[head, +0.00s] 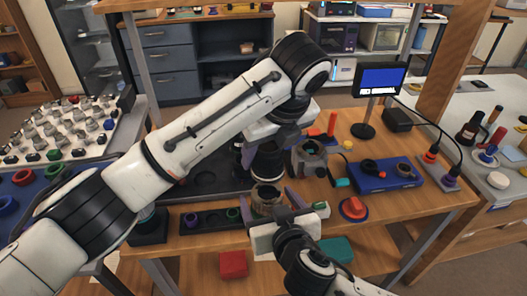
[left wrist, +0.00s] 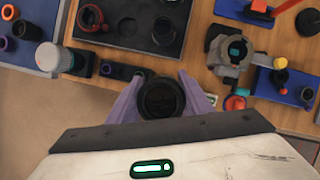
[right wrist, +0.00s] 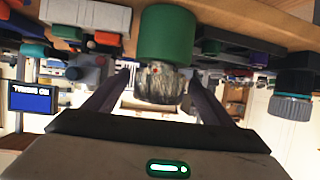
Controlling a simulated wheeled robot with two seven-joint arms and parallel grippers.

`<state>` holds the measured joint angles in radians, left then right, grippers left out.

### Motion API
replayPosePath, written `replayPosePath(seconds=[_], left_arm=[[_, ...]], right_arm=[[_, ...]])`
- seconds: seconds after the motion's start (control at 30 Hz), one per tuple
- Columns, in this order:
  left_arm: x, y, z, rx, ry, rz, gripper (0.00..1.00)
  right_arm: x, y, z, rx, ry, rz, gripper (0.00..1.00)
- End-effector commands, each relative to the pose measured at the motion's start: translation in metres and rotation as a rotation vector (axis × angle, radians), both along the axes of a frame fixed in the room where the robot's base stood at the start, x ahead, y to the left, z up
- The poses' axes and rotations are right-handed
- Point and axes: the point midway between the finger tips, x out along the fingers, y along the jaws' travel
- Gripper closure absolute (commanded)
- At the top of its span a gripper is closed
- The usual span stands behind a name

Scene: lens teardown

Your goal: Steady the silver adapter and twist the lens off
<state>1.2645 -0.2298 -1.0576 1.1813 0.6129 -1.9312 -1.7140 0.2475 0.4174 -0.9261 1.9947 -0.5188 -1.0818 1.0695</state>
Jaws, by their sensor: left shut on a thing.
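The black lens (head: 268,165) is upright between my left gripper's purple fingers, low in the middle of the head view. From above, the left wrist view shows its dark round end (left wrist: 162,98) between the fingers of my left gripper (left wrist: 160,90), which is shut on it. The silver adapter (head: 267,196) is just below the lens. In the right wrist view, which is upside down, the silver adapter (right wrist: 160,84) is against a green cylinder (right wrist: 167,35). My right gripper (right wrist: 160,92) has a finger on each side of the adapter, with narrow gaps showing. The lens-adapter joint is unclear.
A dark tray (left wrist: 110,50) with ring parts lies beside the work spot. A grey clamp-like fixture (head: 309,158), a blue case (head: 385,178) and a red button (head: 353,208) are to the right. A monitor (head: 380,79) stands behind. My left arm covers much of the left side.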

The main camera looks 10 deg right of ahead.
Motion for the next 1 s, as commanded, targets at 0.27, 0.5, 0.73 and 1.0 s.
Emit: replayPosePath(seconds=[0.27, 0.5, 0.73, 1.0], left_arm=[[0.000, 0.000, 0.000, 0.000, 0.000, 0.000, 0.85], [0.000, 0.000, 0.000, 0.000, 0.000, 0.000, 0.85], [0.000, 0.000, 0.000, 0.000, 0.000, 0.000, 0.85], [0.000, 0.000, 0.000, 0.000, 0.000, 0.000, 0.85]], right_arm=[[-0.006, -0.001, 0.004, 0.000, 0.000, 0.000, 0.23], [-0.022, -0.003, 0.015, 0.000, -0.001, 0.000, 0.23], [-0.038, -0.004, 0.025, 0.001, 0.000, 0.001, 0.23], [-0.055, -0.006, 0.037, 0.001, -0.001, 0.000, 0.23]])
